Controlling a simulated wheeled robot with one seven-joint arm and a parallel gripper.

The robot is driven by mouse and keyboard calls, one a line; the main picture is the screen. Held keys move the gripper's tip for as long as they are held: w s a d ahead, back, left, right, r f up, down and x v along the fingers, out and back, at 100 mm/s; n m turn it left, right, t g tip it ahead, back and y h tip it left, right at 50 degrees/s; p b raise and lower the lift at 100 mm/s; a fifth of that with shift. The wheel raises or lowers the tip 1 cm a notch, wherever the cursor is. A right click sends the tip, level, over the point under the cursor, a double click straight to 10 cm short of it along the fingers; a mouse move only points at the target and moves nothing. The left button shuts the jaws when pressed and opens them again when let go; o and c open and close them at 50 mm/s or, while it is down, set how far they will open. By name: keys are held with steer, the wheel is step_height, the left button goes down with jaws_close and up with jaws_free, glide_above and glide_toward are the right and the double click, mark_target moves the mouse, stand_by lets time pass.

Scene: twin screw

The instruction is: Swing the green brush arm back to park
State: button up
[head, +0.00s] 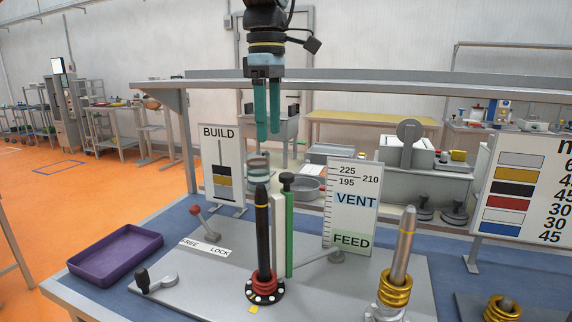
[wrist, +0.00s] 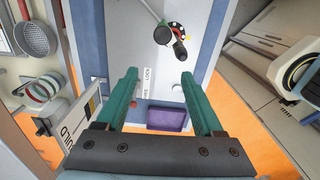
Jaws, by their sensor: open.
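The green brush arm (head: 289,235) appears to be the upright green bar with a black knob on top, just right of the black screw (head: 263,232) on the grey plate. A pale upright bar (head: 277,235) stands between them. In the wrist view the green bar cannot be clearly told apart near the screw's black knob (wrist: 163,35). My gripper (head: 268,138) hangs above and behind the screws with its teal fingers apart and nothing between them. It is clear of the green bar. The fingers also show in the wrist view (wrist: 160,92).
A steel screw with gold rings (head: 402,255) stands at the right. A red-knobbed lever (head: 205,223) is by the FREE/LOCK label, with a black-knobbed lever (head: 157,281) in front. A purple tray (head: 117,253) lies left. The BUILD sign (head: 221,160) and VENT/FEED sign (head: 352,205) stand behind.

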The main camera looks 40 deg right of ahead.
mark_target(286, 174)
steer(key=s+d+r, duration=0.2)
steer(key=s, duration=0.1)
steer(key=shift+n, duration=0.3)
step_height(286, 174, down, 11)
steer(key=shift+r+p, duration=0.2)
steer(key=shift+p, duration=1)
jaws_close()
